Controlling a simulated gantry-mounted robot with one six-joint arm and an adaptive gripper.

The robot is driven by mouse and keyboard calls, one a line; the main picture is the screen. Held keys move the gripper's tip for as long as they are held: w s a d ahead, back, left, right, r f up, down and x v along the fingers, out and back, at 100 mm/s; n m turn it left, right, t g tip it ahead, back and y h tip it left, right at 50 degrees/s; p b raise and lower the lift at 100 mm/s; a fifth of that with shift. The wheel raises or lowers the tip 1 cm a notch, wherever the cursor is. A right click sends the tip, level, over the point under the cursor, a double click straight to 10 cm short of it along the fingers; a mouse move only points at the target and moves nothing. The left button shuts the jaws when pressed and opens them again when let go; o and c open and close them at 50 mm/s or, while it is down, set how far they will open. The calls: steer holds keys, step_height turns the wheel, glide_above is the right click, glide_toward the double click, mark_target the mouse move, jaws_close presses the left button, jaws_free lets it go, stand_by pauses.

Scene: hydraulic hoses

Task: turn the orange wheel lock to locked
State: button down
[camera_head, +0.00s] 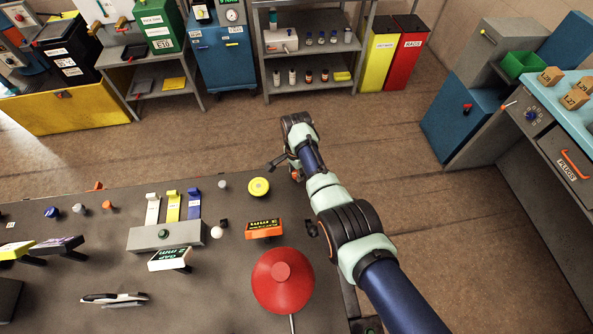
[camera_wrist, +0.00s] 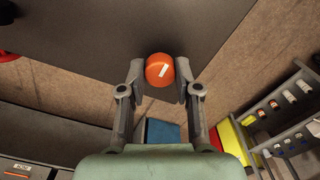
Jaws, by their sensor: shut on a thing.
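The orange wheel lock (camera_wrist: 158,72) is a round orange knob with a white bar mark, at the edge of the dark grey table (camera_wrist: 110,35) in the wrist view. The bar is slanted. My gripper (camera_wrist: 160,78) has one finger on each side of the knob and is shut on it. In the head view, a small orange part of the lock (camera_head: 295,176) shows beside my gripper (camera_head: 284,166) at the table's right end. My arm partly hides it there. I cannot read any lock label.
On the table (camera_head: 60,215) stand a red domed object (camera_head: 283,280), a yellow round knob (camera_head: 259,187), an orange label block (camera_head: 264,228) and a grey box with coloured levers (camera_head: 166,236). Brown floor (camera_head: 350,110) lies clear beyond the table; shelves (camera_head: 310,50) stand behind.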

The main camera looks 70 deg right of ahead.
stand_by(0.4)
steer(key=c, duration=0.8)
jaws_free()
step_height(320, 180, up, 12)
